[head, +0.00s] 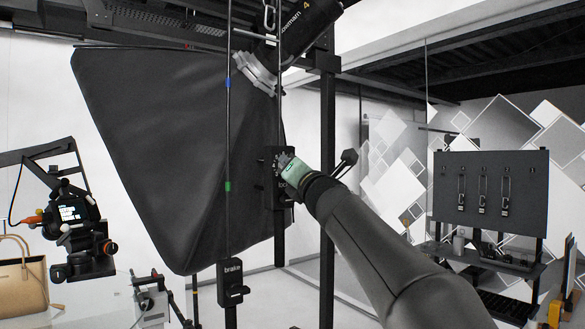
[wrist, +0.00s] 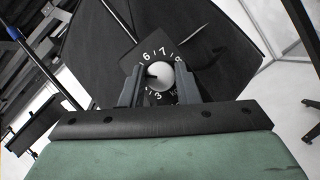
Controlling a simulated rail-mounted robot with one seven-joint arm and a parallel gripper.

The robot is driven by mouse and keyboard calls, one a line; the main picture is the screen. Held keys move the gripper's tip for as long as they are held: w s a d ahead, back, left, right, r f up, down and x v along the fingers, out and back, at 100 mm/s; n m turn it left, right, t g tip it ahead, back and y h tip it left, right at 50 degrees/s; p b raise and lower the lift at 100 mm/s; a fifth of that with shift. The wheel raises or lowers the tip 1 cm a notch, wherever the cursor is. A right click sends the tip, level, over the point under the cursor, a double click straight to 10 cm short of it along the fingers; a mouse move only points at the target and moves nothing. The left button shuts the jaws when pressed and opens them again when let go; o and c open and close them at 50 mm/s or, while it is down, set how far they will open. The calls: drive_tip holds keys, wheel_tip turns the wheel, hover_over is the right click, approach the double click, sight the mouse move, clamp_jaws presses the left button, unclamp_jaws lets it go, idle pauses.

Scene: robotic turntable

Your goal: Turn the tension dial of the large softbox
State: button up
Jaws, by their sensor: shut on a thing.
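The large softbox (head: 170,150) is a big dark fabric box that fills the left middle of the head view. A black plate with the tension dial (wrist: 160,75) sits in front of it. The dial has a light round knob with white numbers around it in the wrist view. My gripper (wrist: 159,88) has one finger on each side of the knob and is shut on it. In the head view my gripper (head: 288,163) meets the black dial plate (head: 272,158), and the knob is hidden there.
A black vertical post (head: 327,190) stands just right of the dial plate. A camera rig (head: 78,225) and a tan bag (head: 22,280) are at left. A tool board (head: 490,195) stands at right.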

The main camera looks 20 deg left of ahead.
drive_tip(key=o, duration=1)
drive_tip(key=shift+c, duration=0.2)
drive_tip(key=b+v, duration=0.8)
drive_tip(key=v, duration=0.9)
drive_tip(key=shift+s+b, duration=0.25)
drive_tip(key=shift+b, duration=0.05)
drive_tip(key=shift+d, duration=0.15)
